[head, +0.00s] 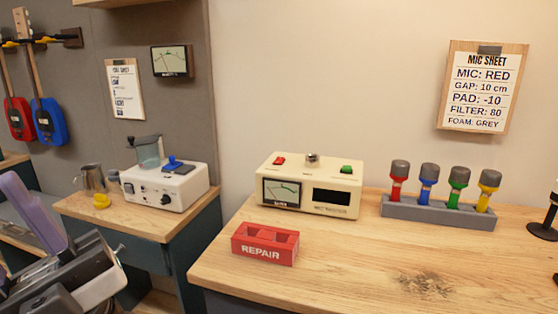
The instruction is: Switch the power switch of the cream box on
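The cream box (311,184) stands on the wooden bench, near its back left. Its front has a dial meter (282,193) on the left and a dark display (332,197) on the right. On its top are a red switch (279,160), a dark round knob (312,158) and a green switch (346,169). Their labels, and whether each switch is on or off, are too small to tell. Purple, grey and white parts at the lower left look like my arm, far from the box. I cannot make out fingertips there.
A red REPAIR tray (265,246) sits in front of the box. A grey rack (437,211) of several coloured microphones stands to its right. A white machine (164,187) stands on a lower cabinet to the left, across a gap. The bench (350,265) is clear at front centre.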

